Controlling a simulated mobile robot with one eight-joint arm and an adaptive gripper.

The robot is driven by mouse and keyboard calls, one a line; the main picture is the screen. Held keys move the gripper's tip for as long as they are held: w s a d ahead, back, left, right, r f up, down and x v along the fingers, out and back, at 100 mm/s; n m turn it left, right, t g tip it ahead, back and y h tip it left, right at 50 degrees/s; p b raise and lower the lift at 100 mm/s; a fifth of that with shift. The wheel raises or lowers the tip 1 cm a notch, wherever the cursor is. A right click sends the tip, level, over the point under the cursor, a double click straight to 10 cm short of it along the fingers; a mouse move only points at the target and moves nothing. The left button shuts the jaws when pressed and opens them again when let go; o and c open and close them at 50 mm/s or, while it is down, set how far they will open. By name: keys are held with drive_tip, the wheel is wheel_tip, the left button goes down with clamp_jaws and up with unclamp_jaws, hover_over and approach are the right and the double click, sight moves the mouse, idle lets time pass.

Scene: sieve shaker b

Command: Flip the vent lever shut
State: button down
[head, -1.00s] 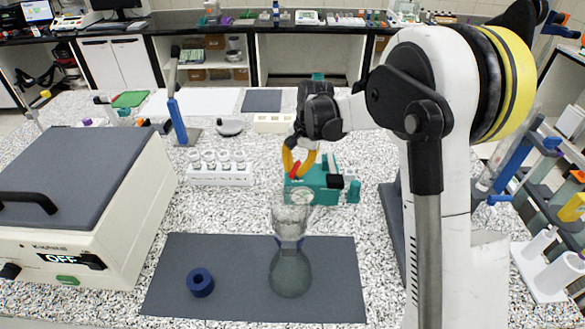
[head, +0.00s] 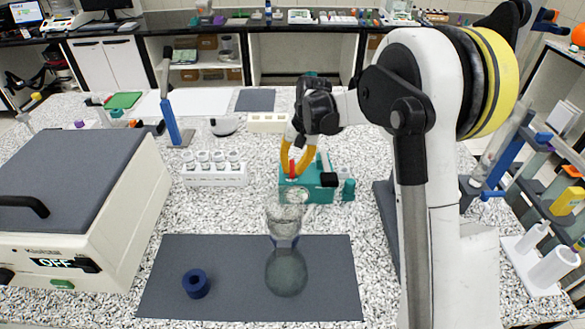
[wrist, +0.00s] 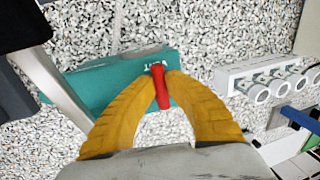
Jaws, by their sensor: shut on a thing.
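The vent lever (wrist: 160,88) is a small red bar on a teal block (wrist: 95,85) marked with lettering that reads VENT in part. In the wrist view the two yellow fingers of my gripper (wrist: 162,92) are closed in on the red lever from both sides. In the head view my gripper (head: 293,172) points down at the teal block (head: 318,184), and a bit of the red lever (head: 292,167) shows between the fingers. The lever's base is partly hidden by the fingers.
A glass flask with a funnel (head: 286,268) stands on a dark mat (head: 220,290) in front of the block. A blue ring (head: 196,283) lies on the mat. A white rack of vials (head: 215,174) is left of the block. A large white machine (head: 90,220) reads OFF.

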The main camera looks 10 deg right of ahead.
drive_tip(key=c, duration=1.4)
unclamp_jaws()
drive_tip(key=r, duration=0.4)
drive_tip(key=d+r, duration=0.1)
drive_tip(key=r, duration=0.2)
drive_tip(key=d+r, duration=0.1)
drive_tip(key=r, duration=0.3)
drive_tip(key=shift+s+d+r, duration=0.2)
drive_tip(key=shift+r, duration=0.15)
drive_tip(key=shift+s, duration=0.1)
drive_tip(key=s+d+r+n+t+h+b, duration=0.1)
drive_tip(key=s+r+t+b, duration=0.2)
drive_tip(key=s, duration=1.2)
drive_tip(key=s+f+t, duration=0.1)
drive_tip(key=s+f, duration=0.1)
drive_tip(key=s, duration=0.2)
drive_tip(key=s+d+f+t+b, duration=0.1)
drive_tip(key=s+f, duration=0.2)
drive_tip(key=s, duration=0.1)
drive_tip(key=s+f+n+t+h+b, duration=0.1)
drive_tip(key=s+f, duration=0.1)
drive_tip(key=s, duration=0.3)
drive_tip(key=shift+d+f+t, duration=0.2)
drive_tip(key=shift+d+t, duration=0.1)
drive_tip(key=shift+t, duration=0.1)
